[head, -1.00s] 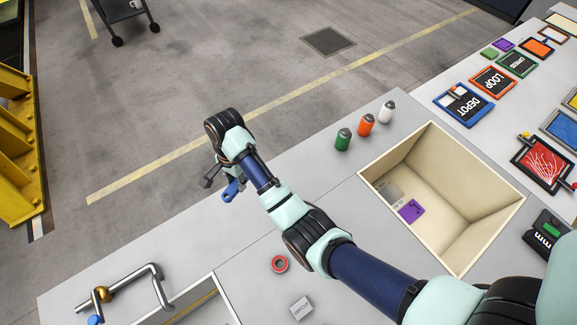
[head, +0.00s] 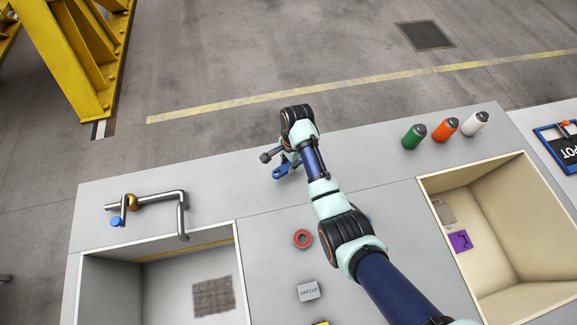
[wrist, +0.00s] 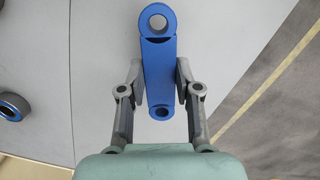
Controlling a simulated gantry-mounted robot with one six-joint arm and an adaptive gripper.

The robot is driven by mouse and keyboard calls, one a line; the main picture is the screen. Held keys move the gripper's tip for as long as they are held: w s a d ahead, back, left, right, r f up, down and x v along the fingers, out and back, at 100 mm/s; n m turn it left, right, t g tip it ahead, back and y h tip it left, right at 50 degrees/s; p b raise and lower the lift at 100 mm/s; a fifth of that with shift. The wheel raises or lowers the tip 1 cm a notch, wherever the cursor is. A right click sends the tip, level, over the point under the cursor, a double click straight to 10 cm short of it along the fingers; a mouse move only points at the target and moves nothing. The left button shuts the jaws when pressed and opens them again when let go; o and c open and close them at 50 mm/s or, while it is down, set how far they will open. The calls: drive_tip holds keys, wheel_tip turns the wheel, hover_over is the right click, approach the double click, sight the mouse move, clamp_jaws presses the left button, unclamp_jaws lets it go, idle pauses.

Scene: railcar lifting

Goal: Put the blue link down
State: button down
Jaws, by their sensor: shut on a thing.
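The blue link (wrist: 156,70) is a flat bar with a large ring at its far end and a smaller hole at its near end. My gripper (wrist: 158,78) is shut on it, with one finger on each side of its middle. In the head view, the link (head: 281,173) shows at the end of my gripper (head: 287,163), over the grey bench (head: 230,180) near its back edge. I cannot tell whether the link touches the bench.
A bent metal pipe (head: 183,213) stands at the left behind an open basin (head: 110,285). A red ring (head: 302,238) and an OFFCUT block (head: 308,291) lie nearer. Several bottles (head: 445,128) stand right, beside a beige bin (head: 510,215). Bench around the link is clear.

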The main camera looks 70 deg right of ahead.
sight(289, 164)
drive_tip(key=shift+f+b, duration=0.5)
drive_tip(key=shift+f, duration=1.45)
drive_tip(key=shift+f, duration=0.2)
drive_tip(key=c, duration=0.8)
unclamp_jaws()
drive_tip(key=r+p, duration=0.1)
drive_tip(key=r, duration=0.3)
drive_tip(key=r+p, duration=0.1)
drive_tip(key=r, duration=0.3)
drive_tip(key=d+r+p, duration=0.1)
drive_tip(key=r, duration=0.3)
drive_tip(key=shift+s+d+r, duration=0.1)
drive_tip(key=shift+s+r, duration=0.05)
drive_tip(key=shift+s, duration=0.25)
